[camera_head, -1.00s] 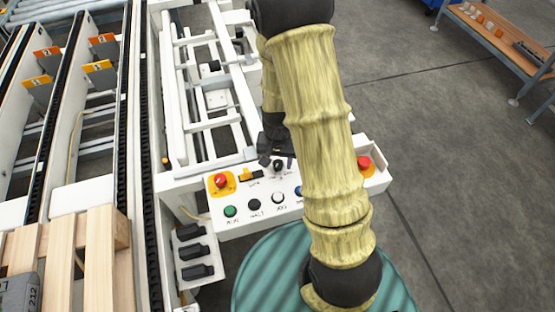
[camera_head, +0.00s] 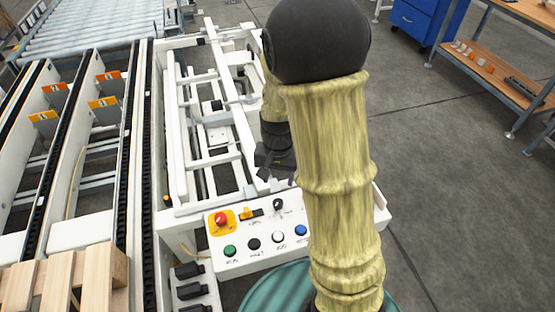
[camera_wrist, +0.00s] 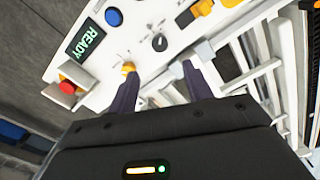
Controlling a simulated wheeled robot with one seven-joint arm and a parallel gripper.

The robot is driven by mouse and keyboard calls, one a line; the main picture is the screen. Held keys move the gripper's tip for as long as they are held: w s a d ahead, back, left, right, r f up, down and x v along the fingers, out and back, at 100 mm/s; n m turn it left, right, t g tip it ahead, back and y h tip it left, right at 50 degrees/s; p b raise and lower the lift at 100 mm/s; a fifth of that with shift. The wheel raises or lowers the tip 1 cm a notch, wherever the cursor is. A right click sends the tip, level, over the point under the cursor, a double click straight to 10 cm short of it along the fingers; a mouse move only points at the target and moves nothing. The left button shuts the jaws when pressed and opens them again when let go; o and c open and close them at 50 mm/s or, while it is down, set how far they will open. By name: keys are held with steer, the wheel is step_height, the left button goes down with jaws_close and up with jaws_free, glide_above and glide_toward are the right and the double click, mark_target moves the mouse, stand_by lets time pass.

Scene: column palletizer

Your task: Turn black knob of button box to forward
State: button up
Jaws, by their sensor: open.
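The white button box (camera_head: 235,266) stands at the middle front in the head view. Its black knob (camera_head: 278,204) sits on the upper panel, right of an orange switch (camera_head: 247,213). In the wrist view the black knob (camera_wrist: 159,43) shows a pale line on its face; its position label is too small to read. My gripper (camera_head: 273,175) is above the box's far edge, behind the knob and apart from it. In the wrist view my gripper (camera_wrist: 160,76) is open and empty, fingers spread, with the knob ahead of the gap between them.
A red stop button (camera_head: 221,219) and green, black, white and blue buttons share the panel. The wrist view shows a READY display (camera_wrist: 87,38), a yellow knob (camera_wrist: 128,68) and another red button (camera_wrist: 68,87). White frame bars (camera_head: 215,135) lie behind the box.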

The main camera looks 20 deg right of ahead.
step_height(320, 180, up, 6)
steer(key=shift+f, duration=0.1)
stand_by(0.4)
steer(key=shift+p, duration=0.3)
steer(key=s+r+n+t+p, duration=0.2)
steer(key=s+r+n+p, duration=0.3)
steer(key=s+r+p, duration=0.2)
steer(key=shift+s+r+t, duration=0.3)
steer(key=shift+s+r, duration=0.1)
steer(key=shift+r, duration=0.1)
steer(key=shift+a, duration=0.1)
